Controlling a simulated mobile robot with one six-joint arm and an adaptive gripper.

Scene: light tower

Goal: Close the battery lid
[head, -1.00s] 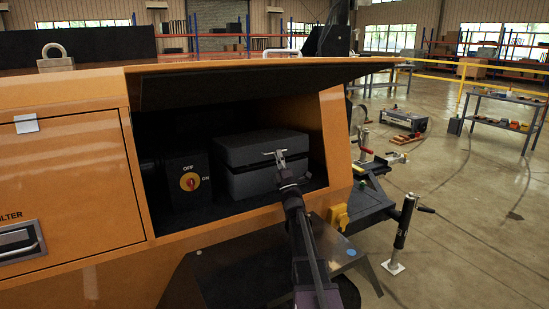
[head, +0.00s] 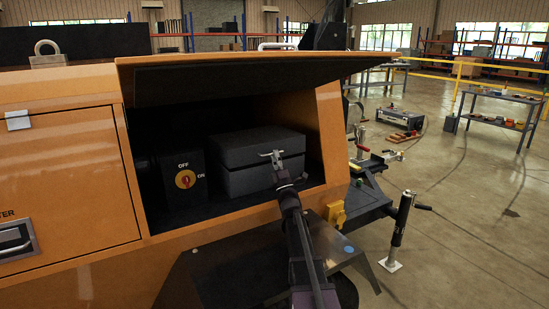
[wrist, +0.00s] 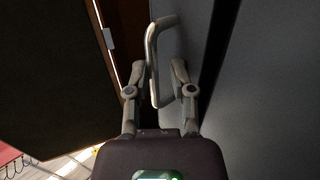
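The dark grey battery box (head: 250,181) sits in the open compartment of the orange housing. Its lid (head: 250,145) lies over it with only a thin dark seam between them. A metal handle (head: 272,154) is on the lid's front; it also shows in the wrist view (wrist: 151,45). My gripper (head: 279,166) is at this handle. The exact finger contact is partly hidden.
The compartment's raised cover (head: 250,82) hangs over the box. A red OFF/ON switch (head: 186,179) stands left of the box. A dark plate (head: 335,245) lies below the opening.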

